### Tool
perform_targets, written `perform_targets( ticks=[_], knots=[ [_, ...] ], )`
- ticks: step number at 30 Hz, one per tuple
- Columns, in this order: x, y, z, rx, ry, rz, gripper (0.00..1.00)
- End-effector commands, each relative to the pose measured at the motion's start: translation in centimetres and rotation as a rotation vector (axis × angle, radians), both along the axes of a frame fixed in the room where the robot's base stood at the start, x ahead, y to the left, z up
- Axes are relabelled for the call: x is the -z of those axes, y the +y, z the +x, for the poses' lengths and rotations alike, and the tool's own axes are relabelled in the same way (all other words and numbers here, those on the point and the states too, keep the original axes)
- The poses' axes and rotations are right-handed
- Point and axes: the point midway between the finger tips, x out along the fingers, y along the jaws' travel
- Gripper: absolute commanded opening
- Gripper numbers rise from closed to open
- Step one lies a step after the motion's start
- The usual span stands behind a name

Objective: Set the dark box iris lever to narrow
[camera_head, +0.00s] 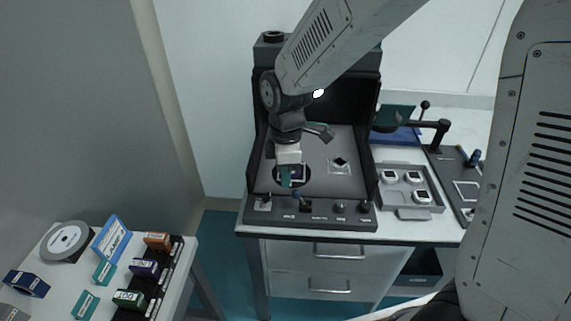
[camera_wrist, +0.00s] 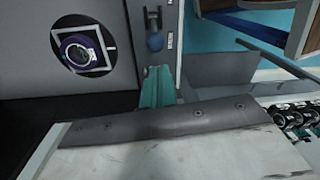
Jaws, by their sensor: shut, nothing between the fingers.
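The dark box (camera_head: 262,150) is an open-fronted black enclosure on the table, with a sloped control strip along its front. A small lever with a blue knob sits on that strip; the knob shows in the wrist view (camera_wrist: 155,42), beside a small label too small to read. I take it for the iris lever, but cannot confirm its setting. My gripper (camera_head: 285,178) points down over the box's front floor, its teal fingers closed and empty. In the wrist view the fingers (camera_wrist: 157,87) are just short of the blue knob, seemingly apart from it.
A round stage with a purple-ringed optic (camera_wrist: 82,52) lies beside my fingers. Other knobs (camera_head: 340,207) line the strip. A grey tray (camera_head: 409,200) with several white-framed parts stands right of the box. A side table (camera_head: 60,290) at lower left holds labelled blocks.

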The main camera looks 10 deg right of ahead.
Motion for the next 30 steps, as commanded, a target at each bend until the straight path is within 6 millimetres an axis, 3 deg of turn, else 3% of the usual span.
perform_targets(
  ticks=[3,10,30],
  knots=[
    [2.1,0.0,-0.2,0.0,0.003,-0.002,0.0],
    [4.2,0.1,-0.2,0.0,0.0,0.0,0.0],
    [4.2,1.1,0.5,-0.018,-0.014,0.045,0.0]
  ],
)
